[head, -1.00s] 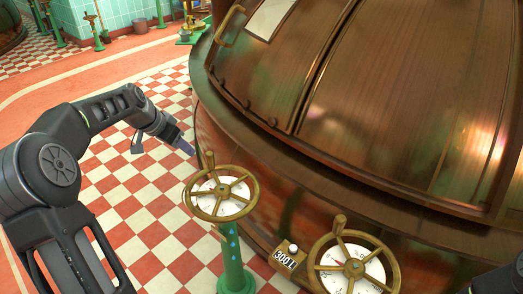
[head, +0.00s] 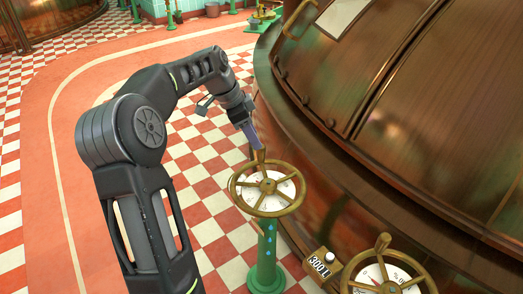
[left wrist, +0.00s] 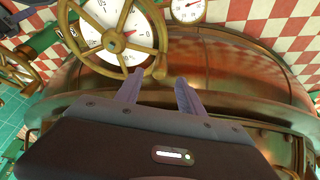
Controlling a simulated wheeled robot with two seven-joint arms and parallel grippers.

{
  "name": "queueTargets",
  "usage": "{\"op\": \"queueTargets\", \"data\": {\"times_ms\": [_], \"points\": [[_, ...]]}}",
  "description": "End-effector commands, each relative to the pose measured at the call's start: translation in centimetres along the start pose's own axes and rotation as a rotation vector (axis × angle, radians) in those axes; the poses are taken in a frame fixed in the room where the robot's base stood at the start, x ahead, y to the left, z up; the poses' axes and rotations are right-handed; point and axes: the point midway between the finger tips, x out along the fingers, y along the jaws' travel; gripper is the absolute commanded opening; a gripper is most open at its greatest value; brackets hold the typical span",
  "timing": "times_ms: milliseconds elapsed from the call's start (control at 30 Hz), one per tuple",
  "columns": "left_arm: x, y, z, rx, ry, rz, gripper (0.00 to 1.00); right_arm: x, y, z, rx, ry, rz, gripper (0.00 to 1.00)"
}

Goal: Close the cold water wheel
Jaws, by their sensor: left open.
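The brass wheel (head: 268,189) stands on a green post (head: 266,250) with blue drop marks, over a white dial. A short upright knob (head: 261,156) rises from its far rim. My left gripper (head: 256,143) is just above and beside this knob, pointing down. In the left wrist view the wheel (left wrist: 103,50) fills the upper left. The spread fingers of the left gripper (left wrist: 156,88) are empty, and the knob (left wrist: 159,68) lies just beyond and between their tips. Contact cannot be told. My right gripper is out of view.
A second brass wheel (head: 384,242) with a dial stands at the lower right. A counter reading 300 L (head: 320,264) is between the wheels. The large copper kettle (head: 410,130) fills the right. Checkered floor (head: 205,172) lies open on the left.

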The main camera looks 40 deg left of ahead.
Motion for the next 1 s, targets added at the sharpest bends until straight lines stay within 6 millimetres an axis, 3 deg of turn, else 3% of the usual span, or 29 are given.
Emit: {"op": "queueTargets", "data": {"times_ms": [300,433,800,1000], "points": [[5.0,0.1,0.1,-0.001,0.000,0.004,0.46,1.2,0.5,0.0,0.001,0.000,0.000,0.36],[6.4,0.1,0.0,0.000,0.000,0.003,0.46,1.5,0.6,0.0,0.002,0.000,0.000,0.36],[6.9,0.0,0.0,-0.001,0.000,0.001,0.45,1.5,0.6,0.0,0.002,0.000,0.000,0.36],[6.9,0.0,0.0,-0.001,0.000,0.001,0.29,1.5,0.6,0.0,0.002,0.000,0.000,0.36]]}}
